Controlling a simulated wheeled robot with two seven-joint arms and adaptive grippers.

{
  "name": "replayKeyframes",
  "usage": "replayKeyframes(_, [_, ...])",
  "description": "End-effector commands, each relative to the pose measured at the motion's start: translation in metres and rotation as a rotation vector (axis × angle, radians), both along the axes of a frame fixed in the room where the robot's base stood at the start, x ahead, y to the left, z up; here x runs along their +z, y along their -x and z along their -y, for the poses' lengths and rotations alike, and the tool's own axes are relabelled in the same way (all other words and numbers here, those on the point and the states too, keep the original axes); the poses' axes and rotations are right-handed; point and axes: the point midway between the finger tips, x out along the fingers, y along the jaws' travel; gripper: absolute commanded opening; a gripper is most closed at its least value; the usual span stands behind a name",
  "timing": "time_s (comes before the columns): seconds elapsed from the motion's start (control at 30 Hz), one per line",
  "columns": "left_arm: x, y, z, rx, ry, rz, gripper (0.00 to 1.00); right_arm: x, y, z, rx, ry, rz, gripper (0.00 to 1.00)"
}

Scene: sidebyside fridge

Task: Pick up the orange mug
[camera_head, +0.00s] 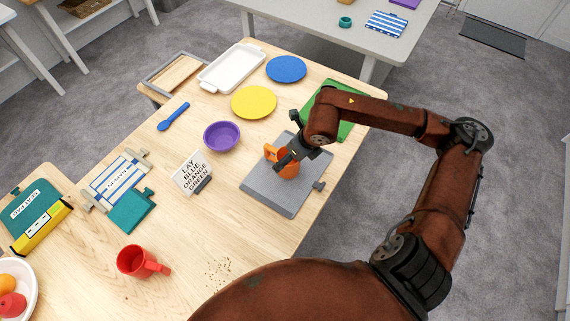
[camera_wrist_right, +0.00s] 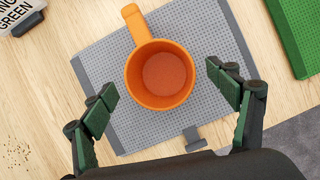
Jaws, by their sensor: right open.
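The orange mug (camera_head: 289,168) stands upright on a grey mat (camera_head: 262,190) on the wooden table. In the right wrist view the mug (camera_wrist_right: 160,75) is seen from above, empty inside, with its handle toward the top left. My right gripper (camera_wrist_right: 167,90) is open, with one finger on each side of the mug's near part and a gap to it on both sides. In the head view the right gripper (camera_head: 285,160) is over the mug and partly hides it. My left gripper is not in view.
A sign (camera_head: 192,173) and a purple bowl (camera_head: 222,136) stand left of the mat. A green mat (camera_head: 347,131) lies behind it. A red mug (camera_head: 138,261) is at the front left. Yellow (camera_head: 254,102) and blue (camera_head: 286,69) plates lie farther back.

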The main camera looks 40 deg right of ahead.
Motion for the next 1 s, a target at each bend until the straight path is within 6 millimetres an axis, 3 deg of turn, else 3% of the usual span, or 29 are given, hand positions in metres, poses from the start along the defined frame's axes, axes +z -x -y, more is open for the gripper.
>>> replayKeyframes(0.2, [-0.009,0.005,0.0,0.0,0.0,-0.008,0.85,-0.032,-0.012,-0.002,-0.001,-0.003,-0.004,0.81])
replayKeyframes(0.47, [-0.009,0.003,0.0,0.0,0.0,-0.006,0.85,-0.034,-0.013,-0.001,-0.001,-0.001,-0.002,0.81])
replayKeyframes(1.0, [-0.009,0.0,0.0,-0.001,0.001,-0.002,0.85,-0.035,-0.013,-0.002,-0.001,-0.001,-0.002,0.44])
